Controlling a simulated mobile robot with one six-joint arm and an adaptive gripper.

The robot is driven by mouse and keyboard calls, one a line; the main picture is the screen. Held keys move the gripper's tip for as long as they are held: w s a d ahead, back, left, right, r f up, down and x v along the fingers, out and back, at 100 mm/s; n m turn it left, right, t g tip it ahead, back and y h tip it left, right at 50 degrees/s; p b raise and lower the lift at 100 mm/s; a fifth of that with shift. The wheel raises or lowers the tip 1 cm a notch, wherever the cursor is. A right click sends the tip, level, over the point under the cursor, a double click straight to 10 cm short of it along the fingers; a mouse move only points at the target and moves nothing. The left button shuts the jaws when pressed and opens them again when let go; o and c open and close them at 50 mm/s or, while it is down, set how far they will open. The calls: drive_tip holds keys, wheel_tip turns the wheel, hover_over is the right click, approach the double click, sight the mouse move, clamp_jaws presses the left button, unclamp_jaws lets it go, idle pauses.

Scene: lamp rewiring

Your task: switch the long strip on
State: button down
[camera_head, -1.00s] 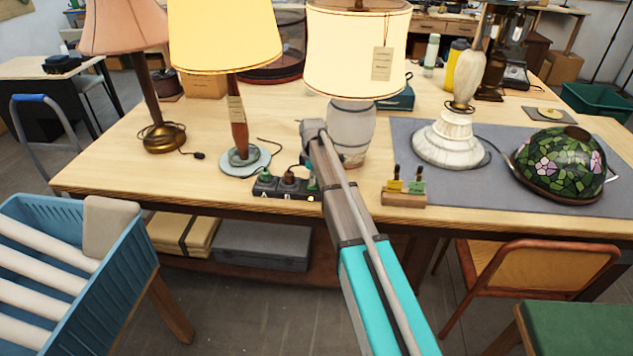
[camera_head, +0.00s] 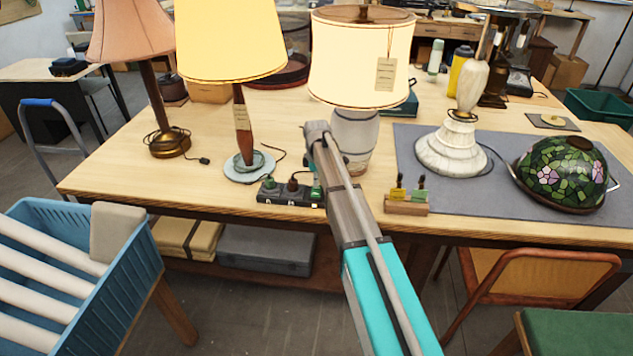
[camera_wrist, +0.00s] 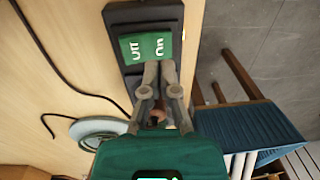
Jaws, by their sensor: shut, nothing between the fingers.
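The long strip (camera_head: 283,194) is a black power strip near the table's front edge, with plugs in it. My arm covers its right end in the head view. In the wrist view the strip's black end (camera_wrist: 136,17) carries a green switch (camera_wrist: 150,46) with white letters that look like OFF and ON, turned about.
A lamp with a wooden stem (camera_head: 241,130) and a white-based lamp (camera_head: 354,135) stand behind the strip, their shades bright. A blue crate (camera_head: 125,270) stands at the front left. A dark cord crosses the wrist view.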

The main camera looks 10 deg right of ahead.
sight(316, 196)
wheel_tip(316, 196, up, 11)
drive_tip(key=s+p, duration=0.1)
drive_tip(key=p, duration=0.9)
drive_tip(key=shift+s+a+r+p, duration=0.2)
drive_tip(key=shift+s+a+p, duration=0.05)
drive_tip(key=shift+p, duration=0.1)
drive_tip(key=s+d+f+m+b, duration=0.1)
drive_tip(key=s+m, duration=0.6)
drive_tip(key=s, duration=0.7)
drive_tip(key=s+d+f+m+b, duration=0.2)
drive_tip(key=s+d+m, duration=0.2)
drive_tip(key=s, duration=1.1)
drive_tip(key=m, duration=0.3)
drive_tip(key=shift+m+t, duration=0.4)
idle(1.3)
